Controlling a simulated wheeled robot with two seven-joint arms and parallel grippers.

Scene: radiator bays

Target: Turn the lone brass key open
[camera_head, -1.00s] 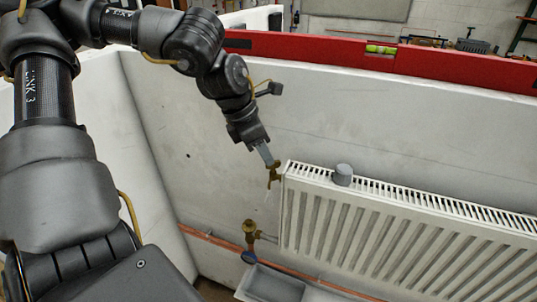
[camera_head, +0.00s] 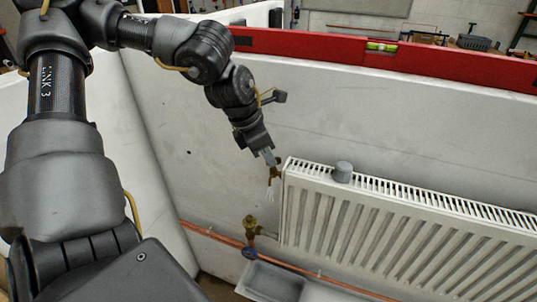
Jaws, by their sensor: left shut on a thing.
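The brass key (camera_head: 275,173) sits at the upper left corner of the white radiator (camera_head: 380,220). My left gripper (camera_head: 270,160) reaches down from the upper left and is shut on the brass key; its fingers hide the key's top. A faint pale spray (camera_head: 269,192) shows just below the key. A brass valve (camera_head: 250,228) with a blue part below it stands lower down, beside the radiator's lower left. My right gripper is not in view.
A red spirit level (camera_head: 330,46) lies along the top of the pale wall (camera_head: 350,105) behind. A grey cylinder (camera_head: 343,171) stands on the radiator's top grille. A grey tray (camera_head: 270,281) lies below the valve, near a copper pipe (camera_head: 210,235).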

